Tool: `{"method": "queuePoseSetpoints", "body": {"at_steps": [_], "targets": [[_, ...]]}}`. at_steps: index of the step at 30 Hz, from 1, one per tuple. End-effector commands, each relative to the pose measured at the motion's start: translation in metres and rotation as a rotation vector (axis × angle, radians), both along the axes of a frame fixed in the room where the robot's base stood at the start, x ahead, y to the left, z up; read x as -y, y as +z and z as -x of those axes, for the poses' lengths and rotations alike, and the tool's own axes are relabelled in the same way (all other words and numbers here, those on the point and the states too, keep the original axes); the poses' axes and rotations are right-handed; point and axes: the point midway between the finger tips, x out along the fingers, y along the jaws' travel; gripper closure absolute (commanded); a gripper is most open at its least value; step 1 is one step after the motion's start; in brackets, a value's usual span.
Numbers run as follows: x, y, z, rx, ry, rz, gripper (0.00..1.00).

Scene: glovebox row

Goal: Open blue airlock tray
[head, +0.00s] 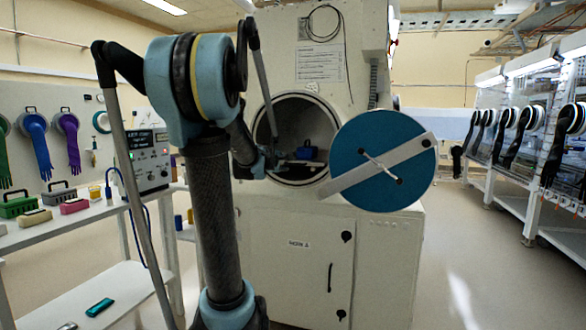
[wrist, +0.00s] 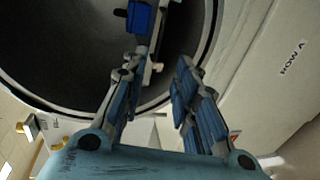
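The blue airlock door (head: 362,188) is a round disc with a pale bar across it, swung open to the right of the round airlock mouth (head: 318,108). Inside the dark chamber, a tray (head: 297,162) shows as a low, thin shape with a blue box (head: 307,152) above it. The blue box also shows at the top of the wrist view (wrist: 139,17). My gripper (wrist: 160,62) is open at the mouth, its two fingers apart. A narrow pale part (wrist: 154,66), perhaps the tray's front, lies close to the left finger; I cannot tell whether they touch.
A white cabinet (head: 385,265) stands below the airlock. A shelf bench (head: 75,225) with bins and a control box (head: 145,158) is at left. Gloveboxes with black gloves (head: 515,130) line the right. The floor (head: 485,270) at right is clear.

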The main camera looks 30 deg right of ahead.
Motion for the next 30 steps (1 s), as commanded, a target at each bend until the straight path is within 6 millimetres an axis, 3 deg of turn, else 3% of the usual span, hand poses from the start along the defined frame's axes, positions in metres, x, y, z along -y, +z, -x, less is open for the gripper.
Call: {"method": "queuePoseSetpoints", "body": {"at_steps": [30], "targets": [[0.089,-0.025,-0.075,0.001,-0.002,-0.003,0.72]]}}
